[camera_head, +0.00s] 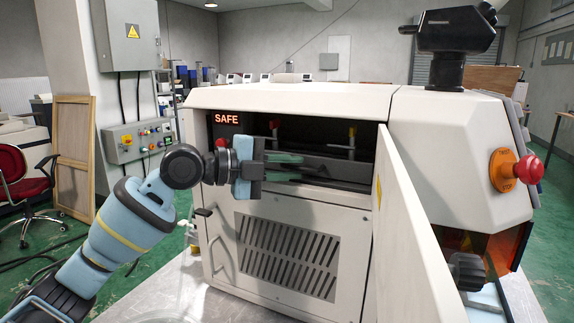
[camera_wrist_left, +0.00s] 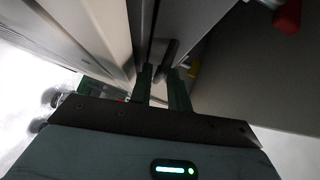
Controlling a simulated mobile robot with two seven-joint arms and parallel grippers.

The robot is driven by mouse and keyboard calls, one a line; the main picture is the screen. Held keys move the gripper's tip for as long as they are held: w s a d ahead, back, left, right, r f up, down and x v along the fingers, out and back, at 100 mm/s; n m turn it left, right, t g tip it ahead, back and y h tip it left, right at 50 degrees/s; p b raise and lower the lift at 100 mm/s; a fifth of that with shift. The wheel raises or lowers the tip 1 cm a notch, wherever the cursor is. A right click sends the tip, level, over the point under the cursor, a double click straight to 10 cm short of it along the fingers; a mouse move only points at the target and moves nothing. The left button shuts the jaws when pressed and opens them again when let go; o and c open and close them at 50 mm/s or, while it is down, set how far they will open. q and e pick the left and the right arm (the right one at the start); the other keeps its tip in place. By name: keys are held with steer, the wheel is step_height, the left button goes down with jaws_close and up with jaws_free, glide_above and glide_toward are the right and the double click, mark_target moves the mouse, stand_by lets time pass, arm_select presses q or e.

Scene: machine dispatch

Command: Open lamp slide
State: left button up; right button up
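The machine's front compartment is open, with a lit "SAFE" sign (camera_head: 227,118) at its upper left. Inside it, a dark grey slide (camera_head: 325,165) lies across the opening; I take this to be the lamp slide. My left gripper (camera_head: 285,158) is at the left of the opening, its greenish fingers pointing right in front of the slide. In the left wrist view, the fingers (camera_wrist_left: 161,90) are apart, with a grey tab-like piece (camera_wrist_left: 169,55) at or just beyond their tips. Contact cannot be made out. My right gripper is not in view.
The white door (camera_head: 410,235) stands open at the right of the compartment. Red and yellow knobs (camera_head: 352,132) show inside, above the slide. A red stop button (camera_head: 529,169) is on the right housing. A vented panel (camera_head: 287,255) lies below the opening.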

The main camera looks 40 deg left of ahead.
arm_select(q)
steer(key=c, duration=0.4)
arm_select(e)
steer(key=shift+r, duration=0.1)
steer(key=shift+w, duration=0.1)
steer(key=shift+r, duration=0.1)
